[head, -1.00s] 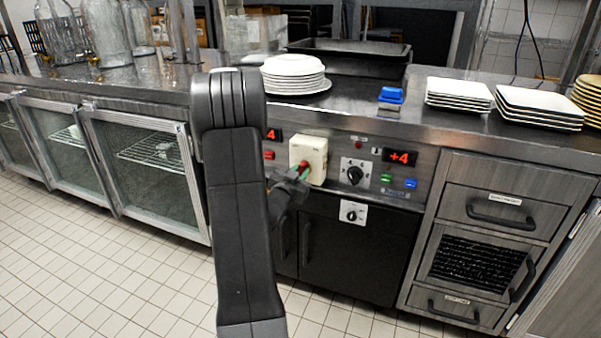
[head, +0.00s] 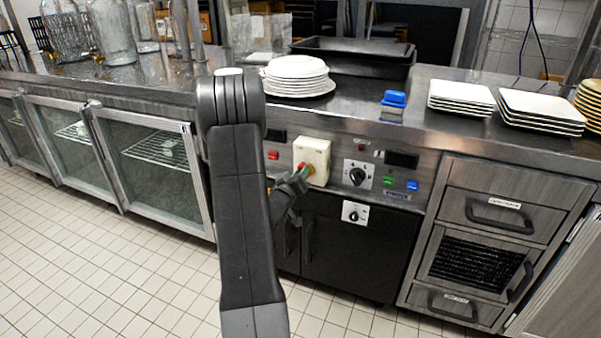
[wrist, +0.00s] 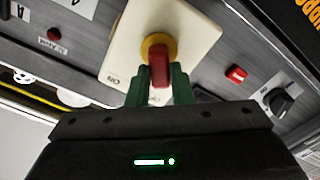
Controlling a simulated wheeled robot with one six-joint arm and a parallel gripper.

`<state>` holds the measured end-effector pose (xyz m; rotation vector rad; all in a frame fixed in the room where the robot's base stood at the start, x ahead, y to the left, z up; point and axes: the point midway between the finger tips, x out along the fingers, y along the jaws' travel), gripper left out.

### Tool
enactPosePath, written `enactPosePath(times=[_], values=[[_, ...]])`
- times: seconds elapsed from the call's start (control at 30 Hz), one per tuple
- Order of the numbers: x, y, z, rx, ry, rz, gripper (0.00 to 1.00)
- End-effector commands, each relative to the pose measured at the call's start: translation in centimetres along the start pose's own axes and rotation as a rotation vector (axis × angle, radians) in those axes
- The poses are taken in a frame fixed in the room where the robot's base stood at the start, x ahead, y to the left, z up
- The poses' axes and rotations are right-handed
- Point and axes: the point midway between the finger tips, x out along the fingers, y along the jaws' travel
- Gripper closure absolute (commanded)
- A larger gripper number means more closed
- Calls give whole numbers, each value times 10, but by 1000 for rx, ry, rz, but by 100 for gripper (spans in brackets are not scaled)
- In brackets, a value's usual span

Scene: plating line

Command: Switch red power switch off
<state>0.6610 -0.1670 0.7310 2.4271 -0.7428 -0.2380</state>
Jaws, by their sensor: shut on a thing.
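The red power switch (wrist: 158,62) is a red handle on a yellow round base. It sits on a cream switch box (wrist: 130,45) on the steel front panel, and an "ON" label shows on the box. My gripper (wrist: 160,84) has its green fingers on both sides of the red handle and is shut on it. In the head view the cream box (head: 318,157) is right of my arm, with my gripper (head: 301,172) at its lower front. There the handle is mostly hidden by the fingers. The display (head: 401,160) right of the box is dark.
A black knob (head: 357,176) and green and blue buttons (head: 400,182) are right of the box. A red button (head: 272,155) is on its left. Plate stacks (head: 297,75) and a blue object (head: 394,98) stand on the counter above. Black doors (head: 340,250) are below.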

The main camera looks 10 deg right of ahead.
Motion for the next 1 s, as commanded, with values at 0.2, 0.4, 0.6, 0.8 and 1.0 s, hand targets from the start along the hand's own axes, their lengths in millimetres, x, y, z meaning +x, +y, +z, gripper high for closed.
enactPosePath(times=[0.2,0.4,0.6,0.8,1.0], values=[[0,-1,1,-70,-2,-1,100],[0,-2,1,-93,-2,-1,100],[0,-2,1,-95,-2,-1,100],[0,-2,1,-95,-2,-2,70],[0,-2,1,-94,-1,-1,58]])
